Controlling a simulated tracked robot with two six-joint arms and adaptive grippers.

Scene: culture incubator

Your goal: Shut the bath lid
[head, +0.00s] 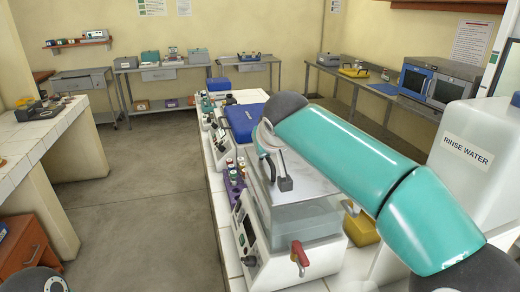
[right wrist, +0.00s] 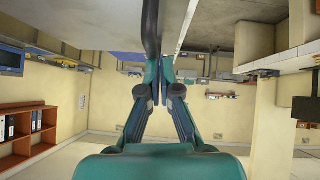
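The bath (head: 310,262) is a white box with a control panel on its left side and a red-handled tap in front. Its pale grey lid (head: 312,182) lies slanted above the translucent tank, and my right arm covers part of it. The dark lid handle (head: 266,168) rises on the lid's left; in the right wrist view the black handle bar (right wrist: 150,28) comes down to my fingertips. My right gripper (right wrist: 160,72) has its fingers together at this bar and appears shut on it. My arm hides much of this contact in the head view. My left gripper is out of view.
A blue-lidded unit (head: 245,122) stands behind the bath on the white tiled bench. A rack of coloured-cap bottles (head: 235,178) is close on its left. A large rinse water container (head: 468,150) stands at the right. The floor (head: 140,215) to the left is clear.

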